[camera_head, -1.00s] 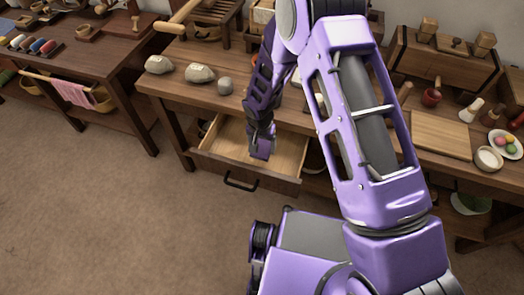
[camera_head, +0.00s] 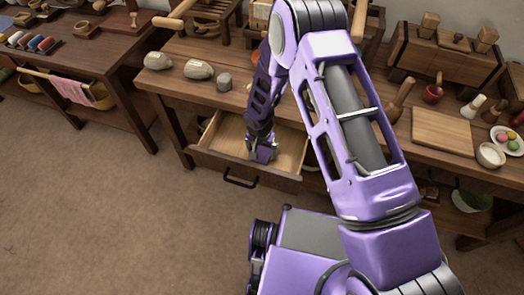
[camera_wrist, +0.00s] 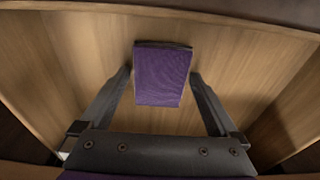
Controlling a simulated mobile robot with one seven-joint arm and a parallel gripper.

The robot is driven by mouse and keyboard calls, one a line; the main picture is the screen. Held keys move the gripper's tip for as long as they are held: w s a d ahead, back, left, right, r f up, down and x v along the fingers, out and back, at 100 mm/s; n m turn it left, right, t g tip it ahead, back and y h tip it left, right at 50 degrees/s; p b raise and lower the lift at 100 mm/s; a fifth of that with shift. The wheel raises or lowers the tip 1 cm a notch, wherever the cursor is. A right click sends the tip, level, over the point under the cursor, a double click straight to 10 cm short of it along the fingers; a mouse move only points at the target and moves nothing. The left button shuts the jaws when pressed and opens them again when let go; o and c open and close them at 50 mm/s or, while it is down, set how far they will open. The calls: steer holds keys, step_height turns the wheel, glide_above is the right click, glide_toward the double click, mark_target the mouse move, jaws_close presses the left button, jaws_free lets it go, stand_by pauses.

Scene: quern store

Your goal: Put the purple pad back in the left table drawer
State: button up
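The purple pad (camera_wrist: 163,77) shows in the wrist view between the tips of my gripper (camera_wrist: 162,72). The fingers are set wide, close beside its left and right edges. I cannot tell whether they press on it or stand just clear. The pad is slightly skewed against the fingers, over the wooden floor of the drawer. In the head view my gripper (camera_head: 261,153) is low inside the pulled-out drawer (camera_head: 228,135), near its front panel. There the pad is hard to tell from my purple gripper parts.
The drawer's walls surround my gripper closely. Three grey stones (camera_head: 198,70) lie on the table top above it. Open floor lies at the left front.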

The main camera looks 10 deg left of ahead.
mark_target(261, 156)
step_height(261, 156, up, 12)
steer(key=s+p, duration=0.1)
steer(key=p, duration=0.1)
steer(key=shift+s, duration=0.25)
steer(key=shift+a+r, duration=0.1)
stand_by(0.5)
